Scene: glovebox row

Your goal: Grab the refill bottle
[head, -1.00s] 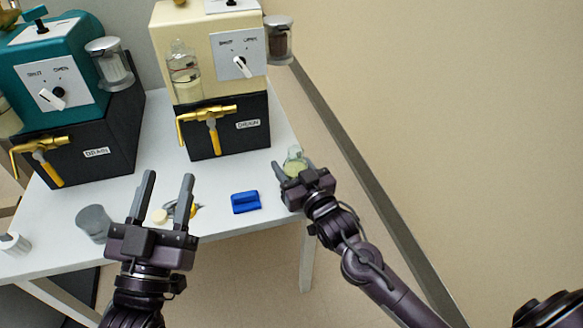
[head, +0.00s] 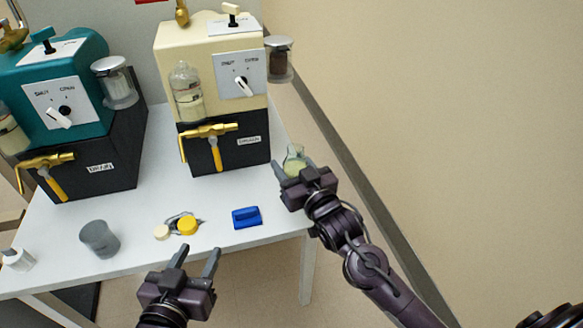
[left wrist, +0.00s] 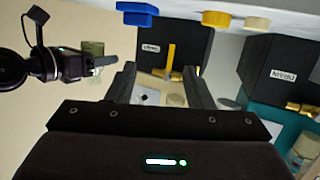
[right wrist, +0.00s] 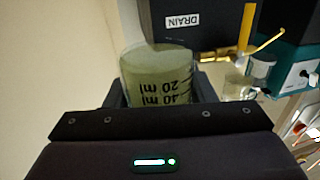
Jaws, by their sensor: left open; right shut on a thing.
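The refill bottle (head: 294,158) is a clear vessel with pale yellow-green liquid and black ml marks. In the right wrist view the bottle (right wrist: 157,78) stands between the fingers, and the marks read upside down. My right gripper (head: 296,171) is shut on it at the table's right edge; the fingers partly hide it in the head view. Whether it touches the table I cannot tell. The bottle also shows in the left wrist view (left wrist: 93,48). My left gripper (head: 195,259) is open and empty, in front of the table's near edge.
A cream machine (head: 205,55) and a teal machine (head: 85,85) with brass drain taps stand at the back. On the white table (head: 160,195) are a grey cup (head: 99,239), a yellow cap (head: 187,226), a small cream cap (head: 161,232) and a blue block (head: 246,217). A white container (head: 18,259) lies far left.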

